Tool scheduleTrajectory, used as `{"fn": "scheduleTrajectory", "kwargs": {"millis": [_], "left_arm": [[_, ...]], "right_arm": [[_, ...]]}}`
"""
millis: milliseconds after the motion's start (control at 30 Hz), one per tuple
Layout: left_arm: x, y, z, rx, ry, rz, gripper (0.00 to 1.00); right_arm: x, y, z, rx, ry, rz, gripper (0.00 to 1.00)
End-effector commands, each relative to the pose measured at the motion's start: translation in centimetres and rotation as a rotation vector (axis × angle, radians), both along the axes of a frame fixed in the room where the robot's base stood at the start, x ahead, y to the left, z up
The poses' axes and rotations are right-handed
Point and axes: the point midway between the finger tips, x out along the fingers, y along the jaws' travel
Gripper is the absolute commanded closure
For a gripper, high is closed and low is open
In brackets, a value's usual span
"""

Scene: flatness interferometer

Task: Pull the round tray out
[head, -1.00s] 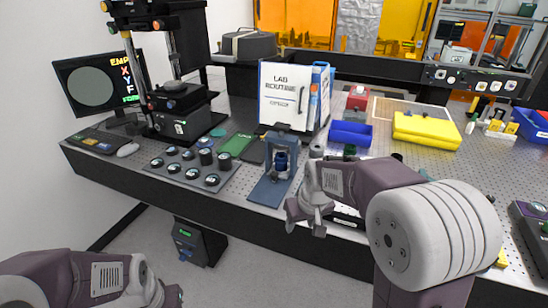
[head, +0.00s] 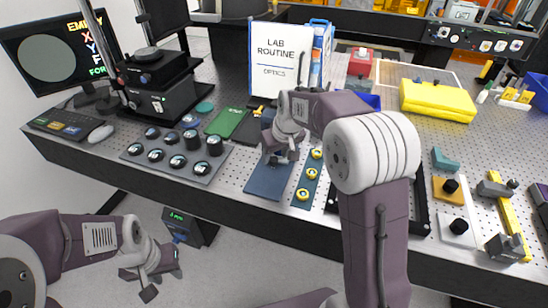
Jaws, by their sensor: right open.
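The interferometer's black box (head: 160,95) stands at the back left of the bench, with a dark round piece (head: 147,56) on top. I cannot tell for sure whether this round piece is the round tray. My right gripper (head: 280,156) is open above a dark blue stand (head: 268,182) and hides much of it. I cannot tell whether they touch. My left gripper (head: 150,277) is low in front of the bench, away from the interferometer. Its fingers are too unclear to tell open from shut.
A dark rack of round lenses (head: 200,168) lies in front of the interferometer. A monitor (head: 60,58) and keypad (head: 68,121) are left. A dark box (head: 190,226) stands on the floor.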

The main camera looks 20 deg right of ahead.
Motion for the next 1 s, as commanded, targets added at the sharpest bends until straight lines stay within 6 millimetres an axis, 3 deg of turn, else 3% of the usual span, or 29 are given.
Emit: {"fn": "scheduleTrajectory", "kwargs": {"millis": [167,433,467,600,633,1000], "left_arm": [[0.0,0.0,-0.2,0.0,0.0,0.0,0.64],[0.0,0.0,-0.2,0.0,0.0,0.0,0.64],[0.0,0.0,-0.2,0.0,0.0,0.0,0.64],[0.0,0.0,-0.2,0.0,0.0,0.0,0.64],[0.0,0.0,-0.2,0.0,0.0,0.0,0.64],[0.0,0.0,-0.1,0.0,0.0,0.0,0.64]], "right_arm": [[0.7,0.2,-1.9,0.0,0.001,0.0,0.52],[0.9,0.2,-2.1,0.0,-0.002,0.0,0.52],[0.9,0.2,-2.1,0.0,-0.002,0.0,0.57],[0.9,0.2,-2.1,0.0,-0.001,0.0,0.96],[0.9,0.2,-2.1,0.0,-0.001,0.0,1.0],[0.9,0.1,-2.0,-0.001,-0.002,0.0,1.0]]}}
